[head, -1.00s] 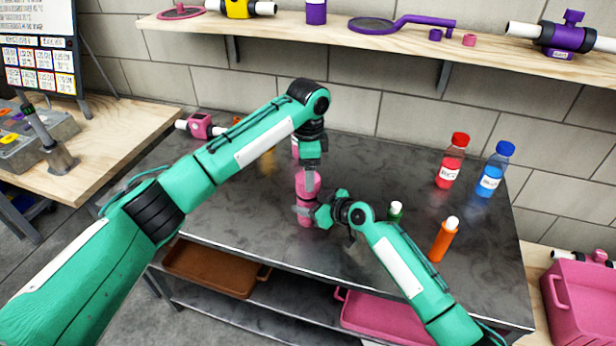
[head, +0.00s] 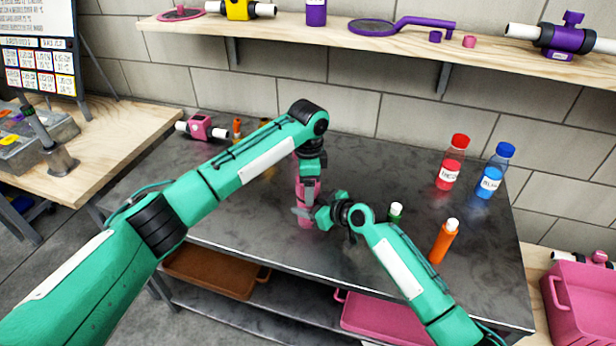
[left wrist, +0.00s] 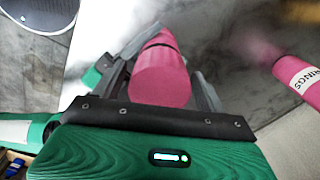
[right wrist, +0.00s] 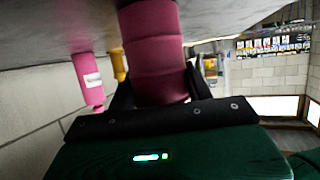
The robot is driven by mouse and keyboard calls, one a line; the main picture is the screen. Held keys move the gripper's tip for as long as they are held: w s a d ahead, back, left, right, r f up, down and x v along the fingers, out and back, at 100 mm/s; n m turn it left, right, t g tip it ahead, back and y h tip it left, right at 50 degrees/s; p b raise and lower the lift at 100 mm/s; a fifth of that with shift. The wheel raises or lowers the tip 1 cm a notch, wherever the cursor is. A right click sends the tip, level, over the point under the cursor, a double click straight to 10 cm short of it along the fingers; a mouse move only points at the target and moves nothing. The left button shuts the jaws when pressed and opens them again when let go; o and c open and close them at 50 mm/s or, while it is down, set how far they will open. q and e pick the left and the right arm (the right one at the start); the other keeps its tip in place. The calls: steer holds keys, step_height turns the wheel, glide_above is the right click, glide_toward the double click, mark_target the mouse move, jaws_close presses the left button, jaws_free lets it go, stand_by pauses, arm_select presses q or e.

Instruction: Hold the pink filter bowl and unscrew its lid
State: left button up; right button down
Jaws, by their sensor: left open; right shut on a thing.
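The pink filter bowl (head: 305,223) stands upright on the dark metal table. My right gripper (head: 307,213) is shut around its body from the right side; the right wrist view shows the pink body (right wrist: 153,45) between the fingers. My left gripper (head: 311,179) points down over the top of the bowl. Its fingers are open on either side of the round pink lid (left wrist: 160,82) in the left wrist view. I cannot tell whether they touch it. The arm partly hides the lid in the head view.
A pink cylinder with a label (left wrist: 297,75) stands close behind the bowl. On the table are a red bottle (head: 452,165), a blue bottle (head: 493,173), an orange bottle (head: 443,242) and a green one (head: 395,212). A wall shelf (head: 400,45) runs above. The table's front middle is clear.

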arm_select(q)
steer(key=c, duration=0.9)
steer(key=o, duration=1)
steer(key=shift+r, duration=2.25)
arm_select(e)
steer(key=c, duration=0.5)
jaws_free()
